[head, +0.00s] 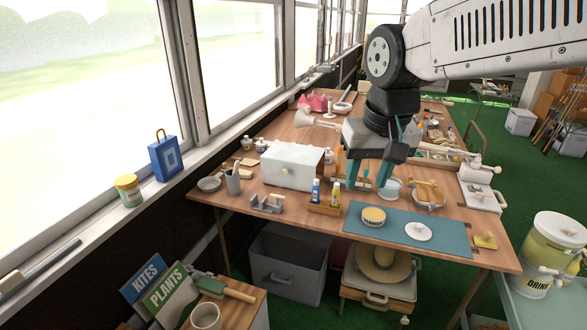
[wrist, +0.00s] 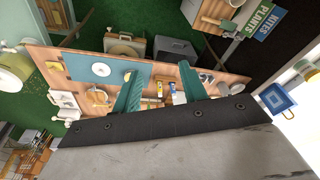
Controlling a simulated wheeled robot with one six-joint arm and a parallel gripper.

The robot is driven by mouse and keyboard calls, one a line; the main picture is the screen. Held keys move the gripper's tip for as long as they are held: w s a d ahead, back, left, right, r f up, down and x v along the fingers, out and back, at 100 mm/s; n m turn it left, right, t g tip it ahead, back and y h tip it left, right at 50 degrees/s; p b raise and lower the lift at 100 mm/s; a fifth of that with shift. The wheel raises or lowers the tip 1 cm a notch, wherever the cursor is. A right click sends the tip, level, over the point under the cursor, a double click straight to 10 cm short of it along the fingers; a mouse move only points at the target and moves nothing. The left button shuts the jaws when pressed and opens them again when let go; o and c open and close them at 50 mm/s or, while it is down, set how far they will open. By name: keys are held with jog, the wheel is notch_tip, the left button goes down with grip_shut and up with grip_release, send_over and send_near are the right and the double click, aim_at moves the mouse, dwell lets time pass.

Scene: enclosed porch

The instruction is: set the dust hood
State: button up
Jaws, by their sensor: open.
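No thing is plainly marked as the dust hood. The likeliest is a pale box-shaped cover (head: 292,167) with a small knob on its front, standing on the wooden workbench (head: 225,196) left of my gripper. My gripper (head: 367,184) hangs over the bench, its two teal fingers apart and pointing down, with nothing held between them. They also show in the wrist view (wrist: 159,68). A blue mat (head: 455,235) lies at the front of the bench. On it are a round yellow-sided tin (head: 373,217) and a white disc (head: 418,231) with a small knob.
A small wooden tray with glue bottles (head: 335,194) stands near the fingers. A clear dish (head: 391,190) and a basket (head: 428,198) sit right of them. A tape dispenser (head: 266,203) and grey cup (head: 232,182) are at the left.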

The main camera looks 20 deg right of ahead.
jog(key=w+m, duration=0.1)
jog(key=w, duration=1)
jog(key=m+t, duration=0.3)
jog(key=m, duration=0.2)
send_over(285, 170)
jog(key=s, duration=0.7)
notch_tip(285, 170, down, 15)
jog(key=x, duration=0.6)
jog(key=w+x, duration=0.1)
jog(key=x, duration=0.5)
jog(key=shift+d+r, duration=0.1)
jog(key=shift+r, duration=0.15)
grip_shut()
